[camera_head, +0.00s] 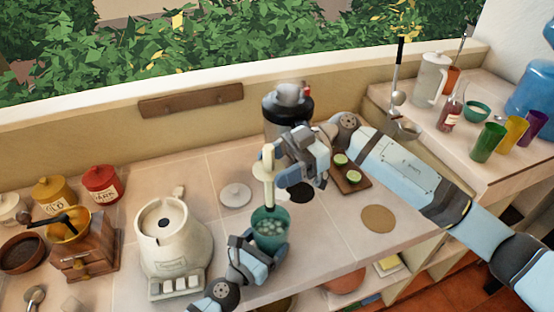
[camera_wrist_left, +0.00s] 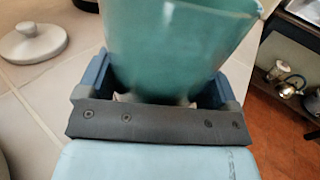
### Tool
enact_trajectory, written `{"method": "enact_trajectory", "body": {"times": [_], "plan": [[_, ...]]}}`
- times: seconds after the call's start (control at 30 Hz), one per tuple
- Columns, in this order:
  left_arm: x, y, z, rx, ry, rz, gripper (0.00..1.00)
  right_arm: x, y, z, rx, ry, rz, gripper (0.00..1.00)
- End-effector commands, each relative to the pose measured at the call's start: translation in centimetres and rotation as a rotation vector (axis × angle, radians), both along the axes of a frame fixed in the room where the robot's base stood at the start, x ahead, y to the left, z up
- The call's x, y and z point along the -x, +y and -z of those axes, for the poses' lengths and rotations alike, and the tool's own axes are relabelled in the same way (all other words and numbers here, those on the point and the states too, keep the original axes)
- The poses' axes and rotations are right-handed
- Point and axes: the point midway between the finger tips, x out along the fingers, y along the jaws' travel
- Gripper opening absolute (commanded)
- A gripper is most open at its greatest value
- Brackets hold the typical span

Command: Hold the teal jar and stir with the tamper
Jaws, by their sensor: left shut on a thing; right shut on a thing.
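The teal jar (camera_head: 270,233) stands upright near the counter's front edge, with pale chunks visible inside. My left gripper (camera_head: 256,252) is shut on the jar from the front; the left wrist view shows its fingers on both sides of the jar (camera_wrist_left: 175,50). The cream tamper (camera_head: 268,178) is upright, with its lower end inside the jar's mouth. My right gripper (camera_head: 282,165) is shut on the tamper's upper part. The tamper's tip is hidden in the jar.
A cream blender base (camera_head: 174,238) stands left of the jar, with a pale lid (camera_head: 236,195) behind. A dark-topped appliance (camera_head: 287,110) and a board with cut limes (camera_head: 350,178) are behind and to the right. A round coaster (camera_head: 379,218) lies right, with bare counter around it.

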Motion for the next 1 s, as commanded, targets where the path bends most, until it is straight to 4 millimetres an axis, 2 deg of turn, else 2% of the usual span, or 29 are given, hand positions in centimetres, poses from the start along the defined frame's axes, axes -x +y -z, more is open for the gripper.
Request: {"method": "enact_trajectory", "body": {"times": [1.0], "plan": [[0.0, 0.1, 0.1, -0.002, 0.0, -0.001, 0.45, 0.0, 0.0, 8.3, 0.0, 0.001, 0.0, 0.4]]}}
